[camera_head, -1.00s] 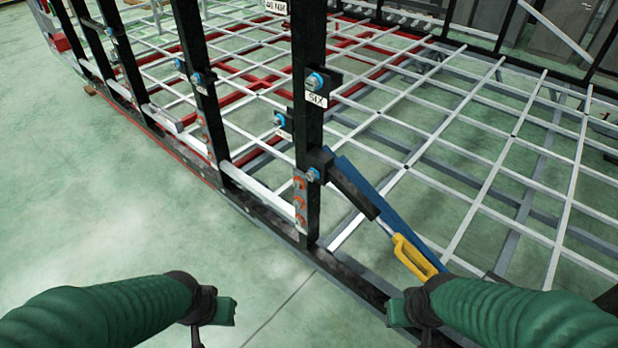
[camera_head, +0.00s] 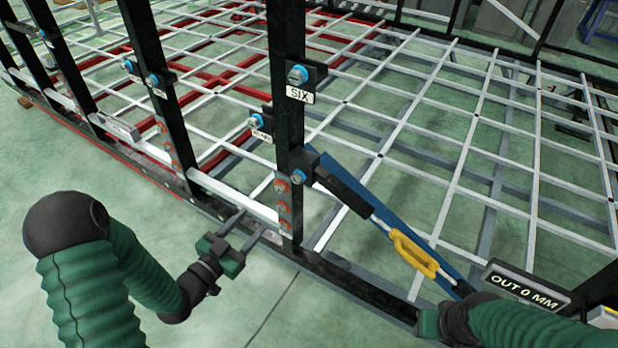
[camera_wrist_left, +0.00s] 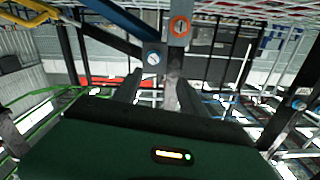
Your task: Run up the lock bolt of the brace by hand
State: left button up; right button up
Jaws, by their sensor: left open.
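The brace runs from a black upright post (camera_head: 290,120) down to the right. It has a black sleeve (camera_head: 342,192), a bare rod, a yellow turnbuckle body (camera_head: 412,252) and a blue bar (camera_head: 385,205) behind. A blue-ringed bolt (camera_head: 298,177) sits at the brace's upper end on the post; a bolt there also shows in the left wrist view (camera_wrist_left: 153,58). My left gripper (camera_head: 256,224) is open and empty, left of the post and below that bolt, fingers pointing toward the frame. My right gripper (camera_head: 430,324) is at the lower right below the turnbuckle; its fingers are hidden.
A sign reading OUT 0 MM (camera_head: 526,287) stands right of the turnbuckle. The chassis side rail (camera_head: 345,285) runs along the bottom. Open floor (camera_head: 110,165) lies to the left.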

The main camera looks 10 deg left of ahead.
pick_arm(q)
jog(key=w+d+r, duration=0.1)
jog(key=d, duration=0.2)
jog(key=p, duration=0.1)
send_near(295, 180)
jog(key=x, duration=0.5)
jog(key=a+x, duration=0.1)
jog(key=x, duration=0.1)
jog(key=shift+w, duration=0.35)
jog(key=shift+w+d+r, duration=0.15)
jog(key=shift+w+d, duration=0.45)
jog(key=shift+d, duration=0.6)
jog(key=shift+a, duration=0.5)
jog(key=c, duration=0.8)
jog(key=shift+a, duration=0.1)
jog(key=shift+c, duration=1.1)
jog(key=shift+d, duration=0.3)
grip_shut()
pick_arm(e)
jog(key=shift+d+r, duration=0.15)
jog(key=shift+d, duration=0.4)
jog(key=shift+d+r, duration=0.15)
jog(key=shift+d, duration=0.4)
